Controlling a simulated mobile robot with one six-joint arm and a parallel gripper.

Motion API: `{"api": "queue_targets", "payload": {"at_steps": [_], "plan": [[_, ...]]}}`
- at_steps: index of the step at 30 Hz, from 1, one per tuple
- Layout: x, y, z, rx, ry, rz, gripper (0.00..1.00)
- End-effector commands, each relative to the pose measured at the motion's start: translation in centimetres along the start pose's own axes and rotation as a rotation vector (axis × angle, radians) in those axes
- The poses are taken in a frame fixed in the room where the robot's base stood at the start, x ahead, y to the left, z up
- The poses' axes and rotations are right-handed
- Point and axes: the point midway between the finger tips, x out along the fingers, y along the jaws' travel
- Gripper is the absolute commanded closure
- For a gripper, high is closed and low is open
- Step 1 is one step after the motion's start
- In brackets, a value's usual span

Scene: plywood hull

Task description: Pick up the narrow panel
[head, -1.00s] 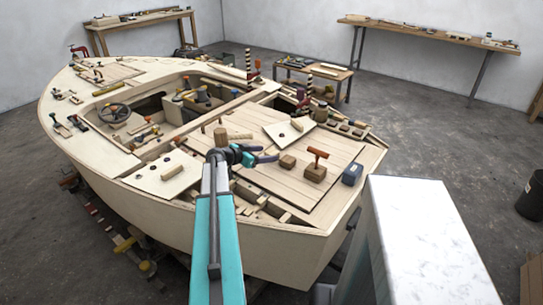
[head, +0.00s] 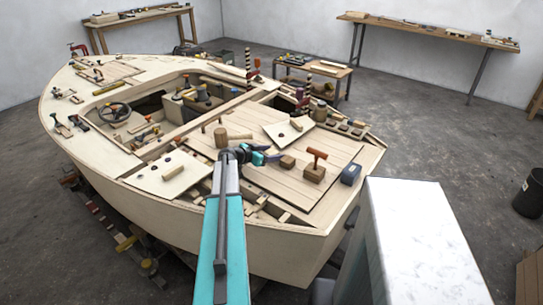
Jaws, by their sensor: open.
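Two pale panels with small wooden grips lie on the boat's stern deck. One panel (head: 150,183) lies at the left edge of the deck; the other panel (head: 272,131) lies askew at the far side of the planked hatch. I cannot tell for sure which is the narrow panel. My gripper (head: 276,158) is open and empty over the planked hatch, between the two panels and nearer the askew one. Its jaws point right, close to a small brown block (head: 288,162) in the picture. I cannot tell whether they touch.
Open framed gaps run along the hatch's near left edge. A white-topped block (head: 420,225) stands at the front right.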

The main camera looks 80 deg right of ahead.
Motion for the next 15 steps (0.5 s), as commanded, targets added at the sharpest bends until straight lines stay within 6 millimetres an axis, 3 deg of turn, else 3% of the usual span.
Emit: {"api": "queue_targets", "payload": {"at_steps": [6,14,15], "plan": [[-0.05,-0.02,0.01,0.0,0.0,0.0,0.36],[-0.07,-0.05,0.01,0.0,0.0,0.0,0.8],[-0.08,-0.06,0.0,0.0,0.0,-0.001,0.8]]}}
